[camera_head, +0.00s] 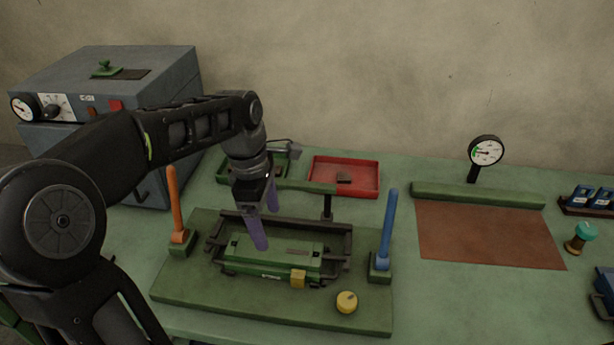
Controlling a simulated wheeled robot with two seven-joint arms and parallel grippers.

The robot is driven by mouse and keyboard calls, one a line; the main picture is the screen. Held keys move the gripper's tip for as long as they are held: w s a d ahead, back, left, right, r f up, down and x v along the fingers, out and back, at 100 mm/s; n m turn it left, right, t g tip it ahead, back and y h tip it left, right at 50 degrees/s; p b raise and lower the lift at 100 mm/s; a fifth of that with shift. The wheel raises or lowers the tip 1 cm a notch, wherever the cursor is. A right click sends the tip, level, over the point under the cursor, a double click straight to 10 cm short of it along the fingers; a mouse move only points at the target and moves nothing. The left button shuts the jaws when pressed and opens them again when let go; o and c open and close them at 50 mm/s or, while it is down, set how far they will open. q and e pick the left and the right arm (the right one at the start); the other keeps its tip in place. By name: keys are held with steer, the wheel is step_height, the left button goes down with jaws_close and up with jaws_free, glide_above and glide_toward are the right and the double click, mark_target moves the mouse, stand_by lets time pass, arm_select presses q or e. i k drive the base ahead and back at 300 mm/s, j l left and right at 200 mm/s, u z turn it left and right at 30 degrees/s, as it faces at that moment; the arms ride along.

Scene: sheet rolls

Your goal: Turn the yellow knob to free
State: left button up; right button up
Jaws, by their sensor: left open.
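The yellow knob (347,302) is a small round knob with a dark mark on top. It sits on the front right part of the green base plate (185,290). My left gripper (265,222) has purple fingers pointing down and is open. It is over the green roll machine (275,258), behind and to the left of the knob and apart from it. I cannot tell whether the fingers touch the machine. A yellow block (298,278) is on the machine's front. My right gripper is not in view.
An orange lever (175,205) stands left of the machine and a blue lever (388,230) stands right, just behind the knob. A red tray (345,177) and a dial gauge (486,151) are farther back.

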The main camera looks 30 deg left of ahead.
mark_target(347, 302)
steer(key=k, duration=1)
